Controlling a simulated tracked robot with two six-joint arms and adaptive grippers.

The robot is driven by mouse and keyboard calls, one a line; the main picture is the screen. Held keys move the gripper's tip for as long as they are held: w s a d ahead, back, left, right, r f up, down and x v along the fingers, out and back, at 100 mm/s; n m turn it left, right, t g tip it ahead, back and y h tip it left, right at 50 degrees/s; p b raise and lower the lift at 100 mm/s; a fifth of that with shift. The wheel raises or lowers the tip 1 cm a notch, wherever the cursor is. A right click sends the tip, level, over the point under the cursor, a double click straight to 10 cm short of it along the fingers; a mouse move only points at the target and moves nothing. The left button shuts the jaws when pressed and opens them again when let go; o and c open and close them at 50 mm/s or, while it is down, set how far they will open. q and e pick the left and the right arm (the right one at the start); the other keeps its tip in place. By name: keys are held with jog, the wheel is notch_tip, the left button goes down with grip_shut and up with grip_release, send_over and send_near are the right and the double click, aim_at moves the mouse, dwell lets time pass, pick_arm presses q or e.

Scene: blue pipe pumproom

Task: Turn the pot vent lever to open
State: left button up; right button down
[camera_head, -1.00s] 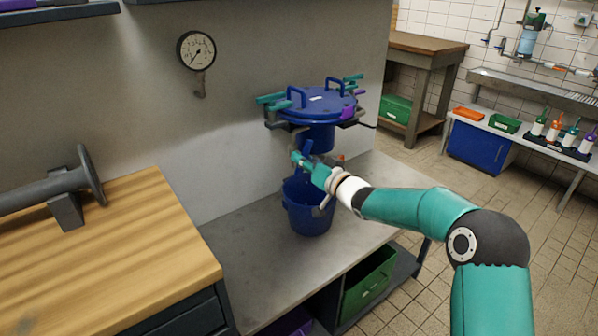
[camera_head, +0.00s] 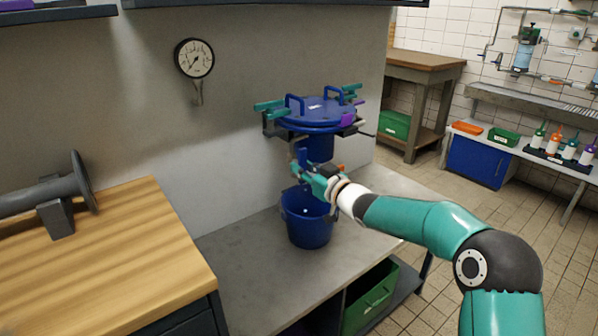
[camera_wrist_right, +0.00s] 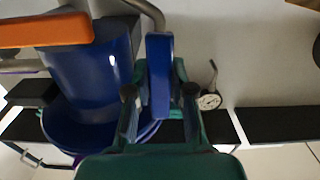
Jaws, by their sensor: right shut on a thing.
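The blue pot (camera_head: 318,146) with its clamped lid (camera_head: 315,110) stands on a bracket at the wall. Its body also shows in the right wrist view (camera_wrist_right: 100,85). A blue lever (camera_wrist_right: 160,75) stands between the fingers of my right gripper (camera_wrist_right: 160,95), which is shut on it. In the head view, the right gripper (camera_head: 301,169) is just below the pot, and the lever (camera_head: 301,156) stands roughly upright at its fingertips. The fingers partly hide the lever. I cannot tell from any marking whether it stands at open. My left gripper is not in view.
A blue bucket (camera_head: 305,228) stands on the grey bench (camera_head: 250,260) below the gripper. An orange handle (camera_wrist_right: 45,30) is close by in the wrist view. A gauge (camera_head: 194,58) hangs on the wall. The bench is clear in front of the bucket.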

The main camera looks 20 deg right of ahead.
jog(key=shift+d+r, duration=0.1)
jog(key=shift+r, duration=0.3)
jog(key=c, duration=1)
grip_release()
jog(key=shift+s, duration=0.1)
jog(key=shift+f, duration=0.2)
jog(key=v, duration=1.2)
